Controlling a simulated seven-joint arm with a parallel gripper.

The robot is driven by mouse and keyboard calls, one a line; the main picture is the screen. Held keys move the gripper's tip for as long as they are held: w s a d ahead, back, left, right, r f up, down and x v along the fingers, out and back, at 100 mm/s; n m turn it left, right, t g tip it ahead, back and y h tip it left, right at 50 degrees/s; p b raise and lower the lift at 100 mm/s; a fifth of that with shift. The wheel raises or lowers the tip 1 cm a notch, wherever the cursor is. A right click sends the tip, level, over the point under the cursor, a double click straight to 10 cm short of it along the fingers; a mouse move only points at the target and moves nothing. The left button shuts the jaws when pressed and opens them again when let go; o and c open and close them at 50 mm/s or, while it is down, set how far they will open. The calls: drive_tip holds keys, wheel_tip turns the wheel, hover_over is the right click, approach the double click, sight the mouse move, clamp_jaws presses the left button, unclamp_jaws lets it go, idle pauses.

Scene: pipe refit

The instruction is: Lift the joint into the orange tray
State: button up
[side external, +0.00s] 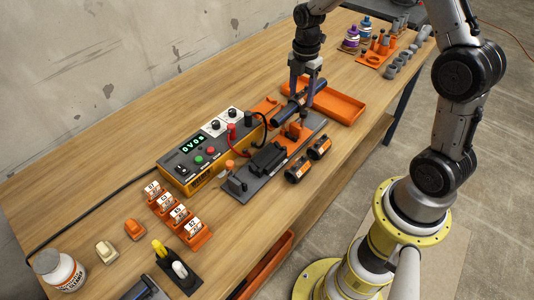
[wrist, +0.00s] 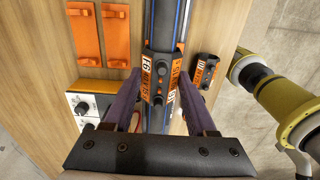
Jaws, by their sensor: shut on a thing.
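The joint is a dark pipe piece with blue edging (side external: 290,112), held tilted above the bench near the fixture. In the wrist view, the pipe (wrist: 160,25) runs up the middle, with orange-labelled black collars (wrist: 158,80) on it. My gripper (side external: 305,84) is shut on this joint; its fingers flank the pipe in the wrist view (wrist: 152,118). The orange tray (side external: 345,112) lies on the bench just right of and behind the joint. I cannot tell whether the joint overlaps the tray's near edge from above. The exact finger contact is hidden.
A grey fixture (side external: 240,188) with orange cradles stands below the joint. A yellow meter box (side external: 180,180) with cables is to its left. Two loose black collars (side external: 298,171) lie at the bench's front edge. Orange plates (wrist: 90,38) show beside the pipe. Grey fittings (side external: 392,68) stand beyond the tray.

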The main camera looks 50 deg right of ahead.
drive_tip(key=shift+w+d, duration=0.15)
drive_tip(key=shift+d, duration=1.8)
drive_tip(key=shift+w+d, duration=0.15)
drive_tip(key=shift+d, duration=1.75)
drive_tip(key=m, duration=0.4)
drive_tip(key=shift+m, duration=0.5)
drive_tip(key=m, duration=0.4)
drive_tip(key=shift+m, duration=0.5)
